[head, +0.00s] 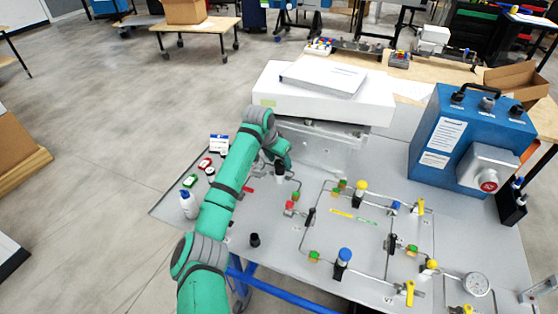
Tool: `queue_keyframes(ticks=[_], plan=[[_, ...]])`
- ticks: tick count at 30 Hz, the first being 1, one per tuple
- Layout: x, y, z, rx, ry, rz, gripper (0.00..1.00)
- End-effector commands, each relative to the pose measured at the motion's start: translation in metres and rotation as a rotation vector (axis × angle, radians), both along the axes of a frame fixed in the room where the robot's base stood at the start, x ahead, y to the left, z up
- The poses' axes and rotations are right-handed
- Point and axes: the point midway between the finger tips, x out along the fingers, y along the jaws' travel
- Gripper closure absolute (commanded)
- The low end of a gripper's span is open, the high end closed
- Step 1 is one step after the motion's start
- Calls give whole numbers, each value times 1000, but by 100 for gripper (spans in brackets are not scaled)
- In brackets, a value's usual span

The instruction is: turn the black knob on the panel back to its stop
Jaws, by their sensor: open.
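My green arm reaches up from the bottom of the head view, bends at its elbow, and ends in my small dark gripper (280,172), which points down over the left part of the grey panel (385,210). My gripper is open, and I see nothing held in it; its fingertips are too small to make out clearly. Several black parts sit among the panel's metal tubes: a black handle (310,216) right of and below my gripper, and another black knob (391,243) further right. I cannot tell which is the task's knob, nor how far it is turned.
A blue-topped valve (344,257), a yellow-topped valve (360,188) and a gauge (476,284) stand on the panel. A white box (325,95) is behind, a blue case (465,140) at right. A bottle (188,204) and black cup-like piece (255,240) stand near my arm.

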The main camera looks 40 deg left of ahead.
Motion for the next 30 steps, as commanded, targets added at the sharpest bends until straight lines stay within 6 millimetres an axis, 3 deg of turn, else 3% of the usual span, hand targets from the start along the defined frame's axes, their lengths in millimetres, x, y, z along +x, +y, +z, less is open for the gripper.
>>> queue_keyframes(ticks=[2, 7, 8, 20, 30], plan=[[0, 0, 0, 0, 0, 0, 49], [0, 0, 0, 0, 0, 0, 87], [0, 0, 0, 0, 0, 0, 90], [-1, -1, -1, -3, 1, 64, 90], [0, -5, -2, -4, 4, 315, 90]])
